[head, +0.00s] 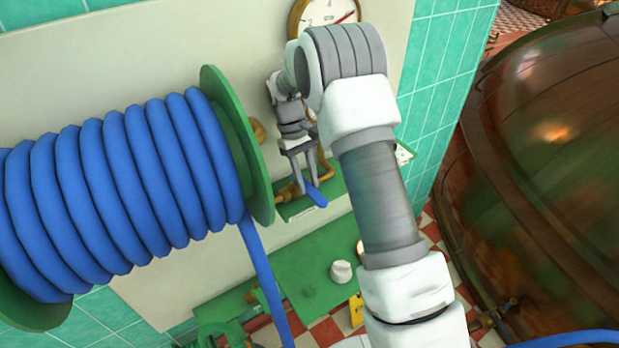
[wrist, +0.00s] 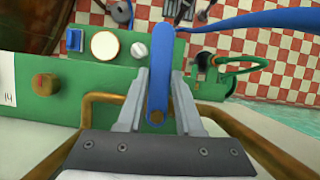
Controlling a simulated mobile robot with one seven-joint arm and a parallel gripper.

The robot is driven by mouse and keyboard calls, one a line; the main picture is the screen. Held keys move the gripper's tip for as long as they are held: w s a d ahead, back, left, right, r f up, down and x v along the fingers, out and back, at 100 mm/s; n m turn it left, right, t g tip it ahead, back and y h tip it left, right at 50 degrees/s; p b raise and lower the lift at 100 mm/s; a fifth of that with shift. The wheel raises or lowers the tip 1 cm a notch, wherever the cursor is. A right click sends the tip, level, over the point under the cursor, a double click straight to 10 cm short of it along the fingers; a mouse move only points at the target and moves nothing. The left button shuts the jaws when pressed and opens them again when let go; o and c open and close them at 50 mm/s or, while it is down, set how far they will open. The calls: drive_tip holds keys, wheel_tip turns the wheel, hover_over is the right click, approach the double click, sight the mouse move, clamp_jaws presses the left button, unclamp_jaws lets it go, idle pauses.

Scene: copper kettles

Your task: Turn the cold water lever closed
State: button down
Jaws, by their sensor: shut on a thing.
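The blue lever (head: 317,196) sits on brass pipework at the green panel below my gripper in the head view. In the wrist view the blue lever (wrist: 158,85) points up in the picture from a brass pivot near the jaws' base. My gripper (wrist: 159,76) has one finger on each side of it and is shut on it. In the head view my gripper (head: 309,176) points down at the lever. My fingers partly hide the lever there. I cannot read any cold label on it.
A reel of blue hose (head: 110,190) with green flanges (head: 236,140) stands close on the left. A copper kettle (head: 560,150) fills the right. A round gauge (head: 325,14) is behind my arm. A green panel (wrist: 105,82) carries a white knob (wrist: 138,50) and brass pipes (wrist: 250,138).

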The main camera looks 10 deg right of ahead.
drive_tip(key=shift+a+m, duration=0.2)
drive_tip(key=shift+m, duration=0.3)
drive_tip(key=c, duration=0.6)
unclamp_jaws()
drive_tip(key=shift+o, duration=0.2)
drive_tip(key=shift+d+n, duration=0.1)
drive_tip(key=shift+n, duration=0.2)
